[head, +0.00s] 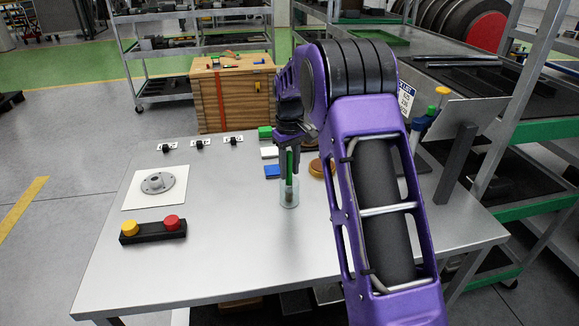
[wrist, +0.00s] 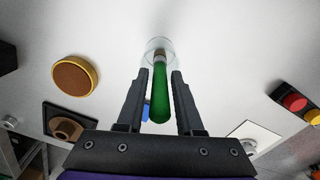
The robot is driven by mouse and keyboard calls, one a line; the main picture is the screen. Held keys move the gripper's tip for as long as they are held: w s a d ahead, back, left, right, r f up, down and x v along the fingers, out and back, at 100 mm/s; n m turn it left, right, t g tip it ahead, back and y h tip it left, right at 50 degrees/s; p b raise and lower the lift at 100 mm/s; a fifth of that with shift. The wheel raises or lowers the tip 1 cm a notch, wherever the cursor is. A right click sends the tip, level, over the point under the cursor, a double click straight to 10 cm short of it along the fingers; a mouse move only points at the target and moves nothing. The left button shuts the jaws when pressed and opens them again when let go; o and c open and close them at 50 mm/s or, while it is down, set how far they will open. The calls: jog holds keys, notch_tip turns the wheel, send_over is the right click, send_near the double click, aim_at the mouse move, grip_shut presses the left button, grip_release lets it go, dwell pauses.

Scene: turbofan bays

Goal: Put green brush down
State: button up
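The green brush (head: 290,163) stands upright in a clear glass cup (head: 289,195) on the metal table. In the wrist view the green brush handle (wrist: 160,92) points toward the camera, and the cup (wrist: 158,46) is seen at its far end. My gripper (wrist: 160,76) has one finger on each side of the handle. A gap shows between the handle and each finger, so my gripper is open and not holding it. In the head view my gripper (head: 289,148) is just above the cup. The brush's lower end is hard to make out inside the cup.
The table (head: 225,250) has clear room at the front. A round flange on a white plate (head: 135,195) and a box with yellow and red buttons (head: 152,230) are at left. A round brown-topped disc (wrist: 75,75) and blue and green blocks (head: 265,132) are nearby.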

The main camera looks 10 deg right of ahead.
jog(key=shift+o, duration=0.8)
jog(key=shift+f+b, duration=0.1)
jog(key=shift+b, duration=0.35)
notch_tip(320, 180, up, 18)
jog(key=p, duration=0.2)
jog(key=shift+s+f, duration=0.2)
